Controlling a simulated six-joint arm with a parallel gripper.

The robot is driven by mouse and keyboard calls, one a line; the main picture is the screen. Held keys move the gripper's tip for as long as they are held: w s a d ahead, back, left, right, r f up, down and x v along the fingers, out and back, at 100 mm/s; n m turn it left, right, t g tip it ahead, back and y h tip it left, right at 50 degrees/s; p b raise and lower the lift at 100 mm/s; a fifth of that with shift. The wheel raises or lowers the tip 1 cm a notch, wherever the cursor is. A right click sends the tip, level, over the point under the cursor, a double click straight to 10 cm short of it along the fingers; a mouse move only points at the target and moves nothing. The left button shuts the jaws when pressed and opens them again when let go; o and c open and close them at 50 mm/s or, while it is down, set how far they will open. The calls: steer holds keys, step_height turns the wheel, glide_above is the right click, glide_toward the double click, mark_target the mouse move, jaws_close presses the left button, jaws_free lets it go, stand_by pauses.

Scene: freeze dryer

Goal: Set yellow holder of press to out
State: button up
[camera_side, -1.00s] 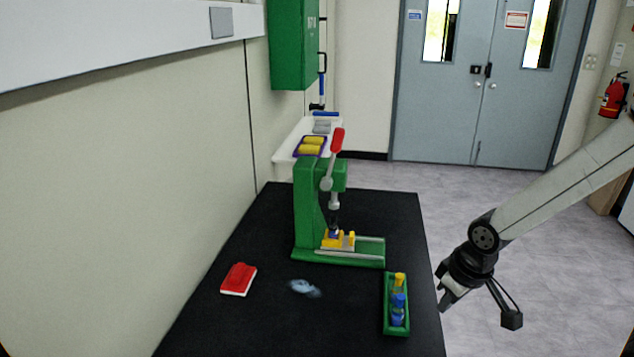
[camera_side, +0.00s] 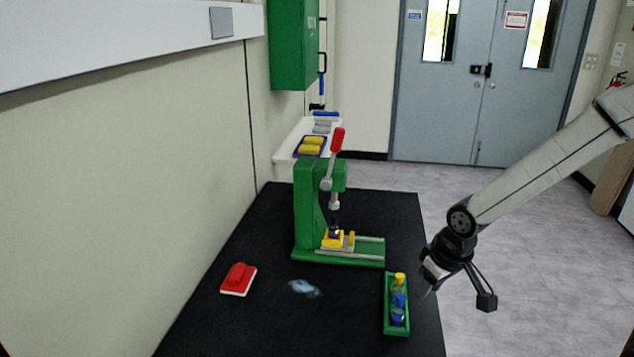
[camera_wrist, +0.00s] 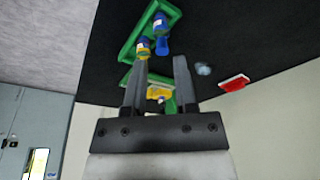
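A green press (camera_side: 307,208) with a raised red-tipped lever (camera_side: 337,141) stands on the black table. Its yellow holder (camera_side: 332,240) sits on the rail under the ram, near the press column. The holder also shows in the wrist view (camera_wrist: 158,92), partly between my fingers. My gripper (camera_side: 430,284) hangs at the table's right edge, right of the press and apart from it. In the wrist view, my gripper (camera_wrist: 158,72) has its two fingers spread with nothing held between them.
A green rack (camera_side: 389,326) with blue and yellow-capped vials stands at the table's right edge, close to my gripper. A red and white object (camera_side: 238,279) and a pale blue smear (camera_side: 304,288) lie at front left. A yellow-filled tray (camera_side: 311,146) is behind the press.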

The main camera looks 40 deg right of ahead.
steer(key=w+d+m+h, duration=0.1)
steer(key=w+d+m, duration=0.2)
steer(key=w, duration=1.3)
steer(key=m+h, duration=0.2)
steer(key=m, duration=0.3)
glide_above(351, 234)
steer(key=s+a, duration=0.2)
steer(key=shift+t, duration=0.3)
steer(key=shift+d+f, duration=0.15)
steer(key=shift+f, duration=2.2)
steer(key=shift+f, duration=0.1)
steer(key=shift+x, duration=3.8)
jaws_close()
